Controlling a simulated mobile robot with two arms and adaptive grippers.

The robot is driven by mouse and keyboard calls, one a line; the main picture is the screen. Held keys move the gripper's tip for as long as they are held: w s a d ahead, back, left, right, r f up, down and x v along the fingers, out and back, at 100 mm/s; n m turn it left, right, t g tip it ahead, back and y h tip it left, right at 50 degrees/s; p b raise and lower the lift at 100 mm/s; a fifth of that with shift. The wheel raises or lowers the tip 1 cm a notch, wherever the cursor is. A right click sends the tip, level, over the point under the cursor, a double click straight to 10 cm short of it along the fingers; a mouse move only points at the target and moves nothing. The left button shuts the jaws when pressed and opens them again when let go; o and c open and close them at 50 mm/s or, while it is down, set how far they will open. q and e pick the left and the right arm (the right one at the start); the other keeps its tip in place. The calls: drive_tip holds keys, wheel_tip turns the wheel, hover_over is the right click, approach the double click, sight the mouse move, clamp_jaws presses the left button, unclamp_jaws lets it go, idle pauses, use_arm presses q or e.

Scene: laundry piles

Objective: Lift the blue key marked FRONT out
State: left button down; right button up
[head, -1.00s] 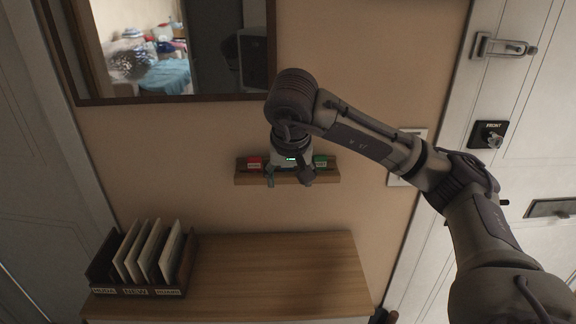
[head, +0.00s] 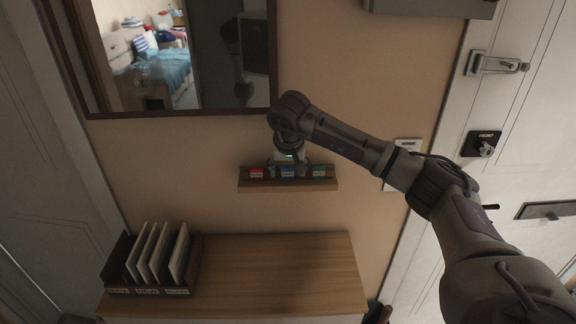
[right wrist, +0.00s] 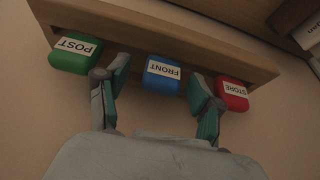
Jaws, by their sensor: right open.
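The blue key's fob (right wrist: 162,76), marked FRONT, sits in the wooden rack (right wrist: 205,47) on the wall, between a green fob and a red one. It also shows in the head view (head: 288,172). My right gripper (right wrist: 161,84) is open, with one finger on each side of the blue fob and a gap at both sides. In the head view my right gripper (head: 288,163) is at the rack, above and around the blue fob. The key's shaft is hidden. My left gripper is not in view.
The green POST fob (right wrist: 75,55) and red STORE fob (right wrist: 231,94) lie close outside my right fingers. Below the rack is a cabinet top (head: 270,270) with a file holder (head: 150,265) at its left. A mirror (head: 185,112) hangs above; a door lock (head: 482,144) is at right.

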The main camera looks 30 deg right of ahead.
sight(288, 166)
drive_tip(key=shift+c, duration=0.4)
drive_tip(key=c, duration=1.1)
drive_tip(key=shift+r+p, duration=0.85)
drive_tip(key=shift+r, duration=0.45)
drive_tip(key=shift+c, duration=0.2)
drive_tip(key=shift+r+p, duration=0.95)
drive_tip(key=shift+r, duration=0.35)
drive_tip(key=shift+f, duration=0.1)
